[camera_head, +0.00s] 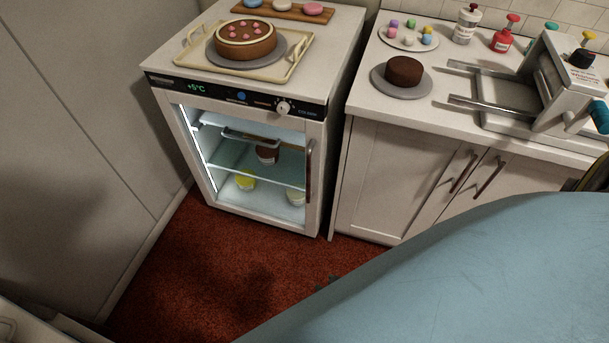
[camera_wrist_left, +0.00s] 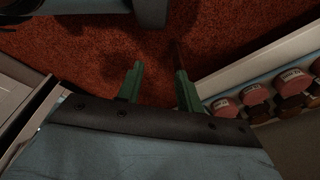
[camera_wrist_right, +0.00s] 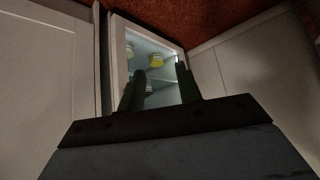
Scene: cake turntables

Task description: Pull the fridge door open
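The fridge (camera_head: 165,95) is a small white cabinet with a black control strip reading +5°C. Its glass-fronted door (camera_head: 270,214) looks closed, with lit shelves behind it. The upright handle (camera_head: 309,170) is on the door's right side. In the right wrist view the fridge door (camera_wrist_right: 118,50) is beyond my right gripper (camera_wrist_right: 160,82), whose dark fingers are apart and empty. My left gripper (camera_wrist_left: 158,82) is open and empty above the red carpet, away from the fridge.
A cake on a tray (camera_head: 290,72) stands on the fridge. To the right is a cabinet (camera_head: 395,170) with a dark cake, bottles and a metal machine on top. Red carpet (camera_head: 190,265) is clear before the fridge. Shelved pink-topped items (camera_wrist_left: 255,95) are beside my left gripper.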

